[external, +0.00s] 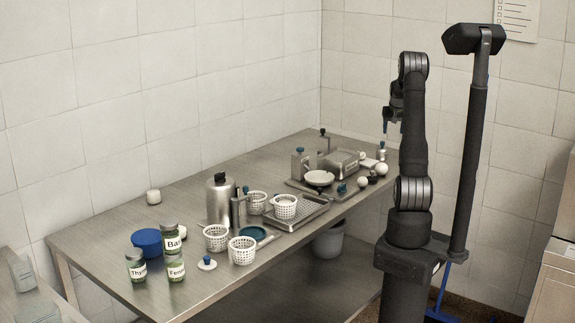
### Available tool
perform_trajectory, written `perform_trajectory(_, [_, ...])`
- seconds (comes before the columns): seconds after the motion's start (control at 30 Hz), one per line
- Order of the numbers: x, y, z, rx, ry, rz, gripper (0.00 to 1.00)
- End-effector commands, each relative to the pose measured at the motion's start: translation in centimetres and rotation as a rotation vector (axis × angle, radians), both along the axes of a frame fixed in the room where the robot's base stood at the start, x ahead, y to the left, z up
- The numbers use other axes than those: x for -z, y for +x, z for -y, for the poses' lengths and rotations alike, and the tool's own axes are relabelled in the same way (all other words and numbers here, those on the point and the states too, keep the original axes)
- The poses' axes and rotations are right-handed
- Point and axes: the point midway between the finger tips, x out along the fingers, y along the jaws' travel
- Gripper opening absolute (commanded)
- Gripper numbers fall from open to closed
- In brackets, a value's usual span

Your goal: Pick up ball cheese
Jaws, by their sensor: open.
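Two white balls that look like ball cheese lie at the right end of the steel table, a larger one (381,169) and a smaller one (363,182). Which one is the ball cheese I cannot tell for sure. My arm partly covers the gripper and the area right of the balls.
A small dark round thing (373,180) lies between the balls. A metal box-like device (340,163) and a white bowl (319,178) stand to their left. White perforated baskets (242,251), a metal canister (220,200) and labelled jars (175,267) stand farther left. The table's back left is mostly clear.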

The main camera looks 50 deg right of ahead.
Motion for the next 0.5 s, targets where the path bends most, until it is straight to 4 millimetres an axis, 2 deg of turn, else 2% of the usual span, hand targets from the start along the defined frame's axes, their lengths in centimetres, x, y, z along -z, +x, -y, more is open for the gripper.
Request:
perform_trajectory(0.17, [-1.7,0.1,-7.6,-0.021,-0.030,-0.059,0.59])
perform_trajectory(0.3, [-2.6,-1.1,-13.9,-0.033,-0.069,-0.106,0.59])
perform_trajectory(0.4, [-2.8,-2.3,-17.4,-0.042,-0.099,-0.131,0.59])
perform_trajectory(0.5, [-2.9,-3.3,-19.9,-0.048,-0.123,-0.146,0.59])
